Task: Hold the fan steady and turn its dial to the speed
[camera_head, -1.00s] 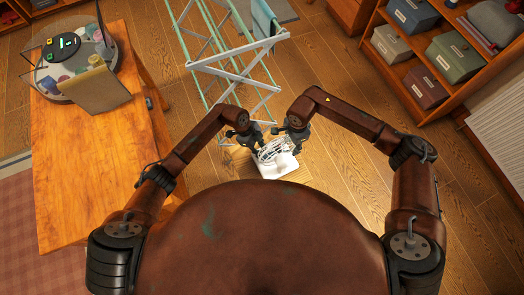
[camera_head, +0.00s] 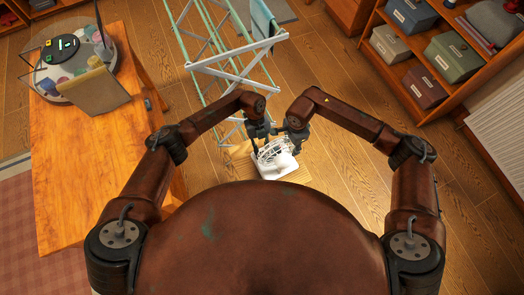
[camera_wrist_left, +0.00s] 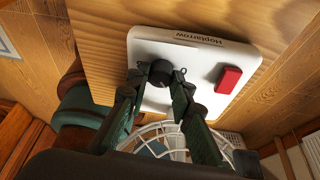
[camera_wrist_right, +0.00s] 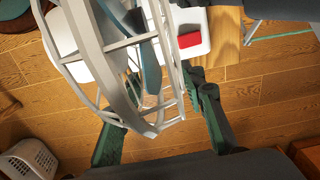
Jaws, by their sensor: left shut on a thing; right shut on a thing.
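The white fan (camera_head: 284,163) stands on a pale wooden board on the floor, with its wire cage (camera_wrist_right: 95,50) tilted up. In the left wrist view its white base (camera_wrist_left: 205,58) carries a round black dial (camera_wrist_left: 160,73) and a red switch (camera_wrist_left: 229,79). My left gripper (camera_head: 261,132) has its fingertips on either side of the dial and is shut on it. My right gripper (camera_wrist_right: 165,95) is shut on the fan's cage, with the bars between its fingers. In the head view the grippers partly hide the cage.
A drying rack (camera_head: 235,62) stands just behind the fan. A wooden table (camera_head: 62,170) with a round organizer (camera_head: 75,82) is at the left. Shelves with boxes (camera_head: 455,57) and a white radiator (camera_head: 500,112) are at the right. The floor right of the fan is clear.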

